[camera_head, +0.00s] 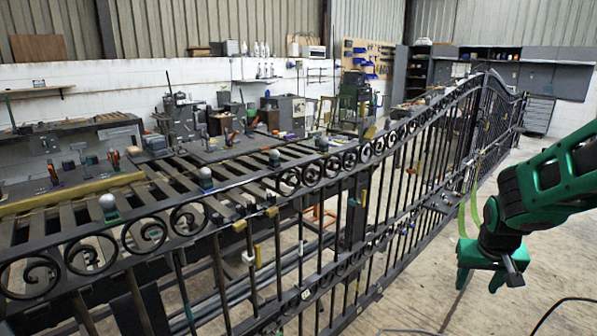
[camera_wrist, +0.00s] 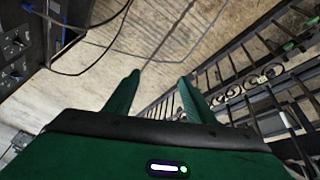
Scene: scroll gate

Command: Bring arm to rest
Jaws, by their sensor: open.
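My gripper (camera_head: 480,281) is at the right of the head view, at the end of my green and black arm, pointing down. It is apart from the gate and in front of it. In the wrist view its two green fingers (camera_wrist: 159,77) stand apart with bare floor between and beyond them, and nothing is held. The black scroll gate (camera_head: 300,190) runs across the head view from lower left to the far right. It also shows at the right of the wrist view (camera_wrist: 262,75).
A dark unit with knobs (camera_wrist: 18,60) and a loose cable is at the left of the wrist view. A cable (camera_head: 552,312) lies on the floor at lower right. A workbench (camera_head: 215,150) with tools stands behind the gate. The floor (camera_head: 420,290) below my gripper is mostly clear.

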